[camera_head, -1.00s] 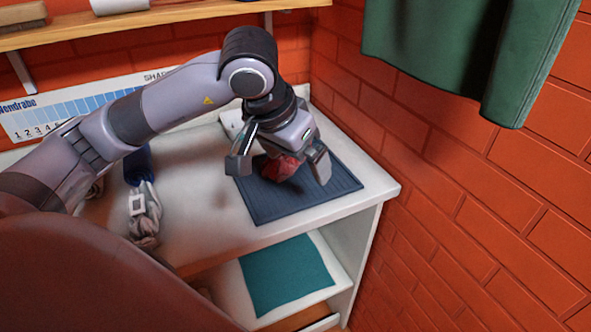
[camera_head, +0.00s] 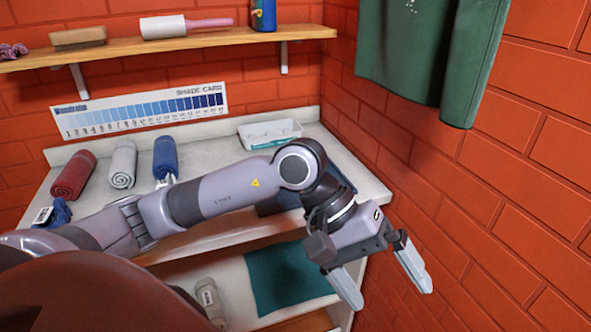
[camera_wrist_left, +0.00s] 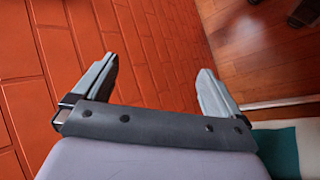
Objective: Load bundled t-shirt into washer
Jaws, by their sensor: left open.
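My left gripper (camera_head: 392,292) is open and empty in the head view, at the right by the brick wall, past the counter's front right corner. The left wrist view also shows its open fingers (camera_wrist_left: 158,68), with only brick wall and floor between them. No washer shows. The red bundle from the earlier frame does not show now; my arm covers most of the dark mat (camera_head: 342,178). Rolled cloths lie on the counter at the left: a red roll (camera_head: 74,175), a grey roll (camera_head: 123,164) and a blue roll (camera_head: 165,157). My right gripper is not in view.
A white tray (camera_head: 270,134) stands at the back of the counter. Below are a teal mat (camera_head: 287,276) and a banded grey roll (camera_head: 209,298). A wooden shelf (camera_head: 180,42) and a hanging green cloth (camera_head: 425,60) are above. Brick wall bounds the right.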

